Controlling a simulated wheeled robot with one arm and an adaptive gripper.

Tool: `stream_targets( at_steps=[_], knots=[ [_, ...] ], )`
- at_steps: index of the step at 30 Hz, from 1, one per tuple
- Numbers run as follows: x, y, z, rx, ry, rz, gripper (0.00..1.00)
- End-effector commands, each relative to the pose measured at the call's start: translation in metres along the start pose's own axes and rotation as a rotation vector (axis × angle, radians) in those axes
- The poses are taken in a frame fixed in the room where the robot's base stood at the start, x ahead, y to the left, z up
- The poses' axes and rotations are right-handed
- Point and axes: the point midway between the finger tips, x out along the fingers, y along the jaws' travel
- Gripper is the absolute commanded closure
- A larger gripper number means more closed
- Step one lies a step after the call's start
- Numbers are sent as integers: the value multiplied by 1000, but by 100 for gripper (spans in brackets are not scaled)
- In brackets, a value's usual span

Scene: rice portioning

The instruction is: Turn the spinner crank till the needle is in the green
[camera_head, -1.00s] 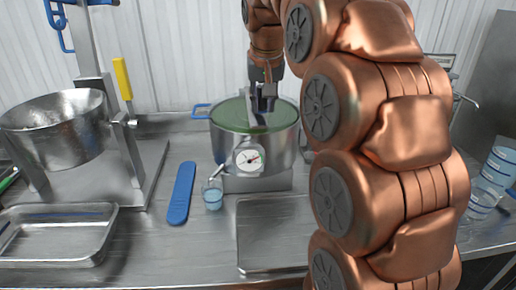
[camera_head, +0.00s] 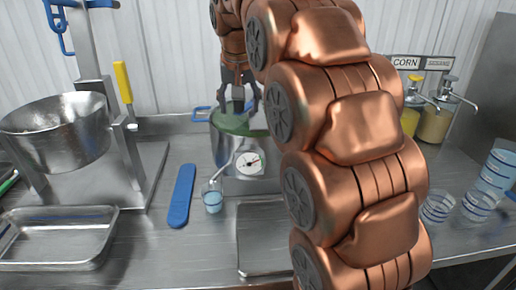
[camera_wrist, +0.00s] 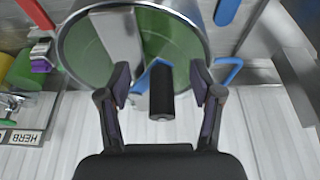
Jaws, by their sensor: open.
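The spinner (camera_head: 228,152) is a round metal pot with a green top (camera_head: 240,127), right of the picture's middle line of tools on the bench. Its white dial (camera_head: 249,163) faces me; the needle is too small to read against a green zone. My gripper (camera_head: 239,108) is above the spinner, pointing down, with fingers spread. In the wrist view, the black crank knob (camera_wrist: 161,92) stands between the open fingers, apart from both. A grey crank bar (camera_wrist: 120,32) crosses the green top there. The crank is mostly hidden behind my gripper in the head view.
Pump dispensers (camera_head: 436,122) and striped cups (camera_head: 474,203) are at right.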

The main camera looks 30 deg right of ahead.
Motion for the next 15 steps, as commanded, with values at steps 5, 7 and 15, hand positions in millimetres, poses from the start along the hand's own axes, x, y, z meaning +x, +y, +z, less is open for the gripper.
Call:
stream_targets(
  at_steps=[5, 7, 15],
  knots=[
    [0, 0, 0, 0, 0, 0, 33],
    [0, 0, 0, 0, 0, 0, 33],
    [-16, 0, -6, 0, -1, 0, 33]
  ],
)
